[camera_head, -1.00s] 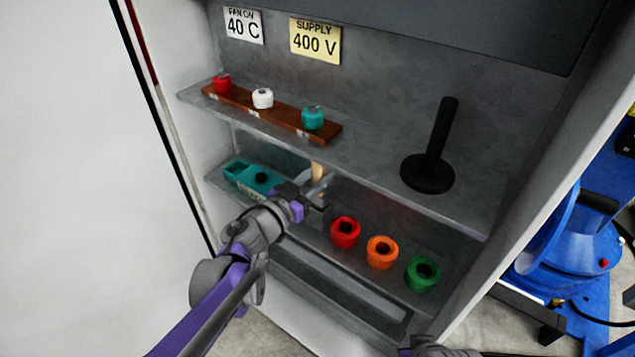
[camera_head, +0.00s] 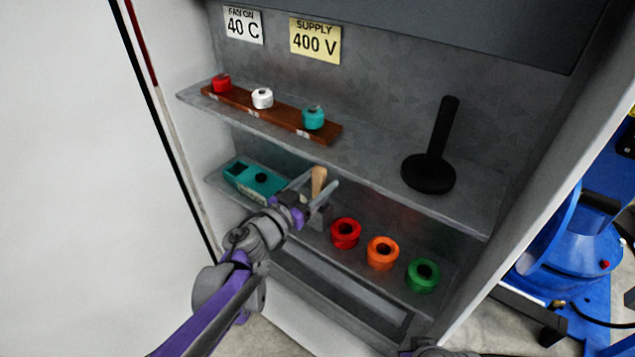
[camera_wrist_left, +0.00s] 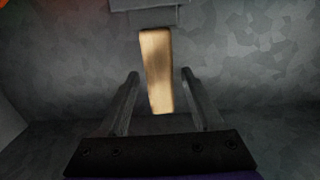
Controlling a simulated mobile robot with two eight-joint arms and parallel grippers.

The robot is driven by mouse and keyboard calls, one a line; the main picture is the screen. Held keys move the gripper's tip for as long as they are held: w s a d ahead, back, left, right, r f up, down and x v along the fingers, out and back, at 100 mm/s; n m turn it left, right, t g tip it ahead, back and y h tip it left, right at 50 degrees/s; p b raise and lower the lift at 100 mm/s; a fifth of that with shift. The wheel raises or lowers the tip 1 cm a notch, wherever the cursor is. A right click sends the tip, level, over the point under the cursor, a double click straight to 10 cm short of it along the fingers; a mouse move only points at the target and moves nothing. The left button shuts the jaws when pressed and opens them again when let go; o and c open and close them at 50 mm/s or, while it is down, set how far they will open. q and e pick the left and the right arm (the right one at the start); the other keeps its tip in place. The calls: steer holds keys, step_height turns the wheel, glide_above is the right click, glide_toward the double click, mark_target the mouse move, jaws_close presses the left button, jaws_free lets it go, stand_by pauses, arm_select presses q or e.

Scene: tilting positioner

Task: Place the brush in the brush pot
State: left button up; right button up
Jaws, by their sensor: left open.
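The brush shows as a pale wooden handle (camera_head: 319,178) standing upright on the lower shelf, with a grey part below it that is partly hidden by my gripper. My left gripper (camera_head: 324,182) is open, its two fingers on either side of the handle. In the left wrist view the handle (camera_wrist_left: 158,72) lies between the open fingers, with a visible gap on both sides. A grey block (camera_wrist_left: 145,17) shows at its end. A teal holder (camera_head: 258,180) with openings in its top stands left of the handle; I cannot tell for sure whether it is the brush pot.
Red (camera_head: 346,233), orange (camera_head: 382,253) and green (camera_head: 423,275) rings sit right of the gripper on the lower shelf. The upper shelf (camera_head: 370,160) overhangs and carries a wooden strip (camera_head: 285,118) with three knobs and a black stand (camera_head: 429,173). Cabinet walls close both sides.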

arm_select(q)
steer(key=shift+s+a+r, duration=0.1)
steer(key=shift+r, duration=0.1)
steer(key=v, duration=1.2)
steer(key=s+a+f+n+y, duration=0.2)
steer(key=a+n+y, duration=0.2)
steer(key=a+y, duration=0.25)
steer(key=s+a+f+n+y, duration=0.2)
steer(key=a+n+y, duration=0.2)
steer(key=a+y, duration=0.25)
steer(key=s+d+f+g+h, duration=0.2)
steer(key=s+f+g, duration=0.7)
steer(key=s+f, duration=0.4)
steer(key=s, duration=0.4)
steer(key=shift+d+m+g+h, duration=0.3)
steer(key=shift+m, duration=0.1)
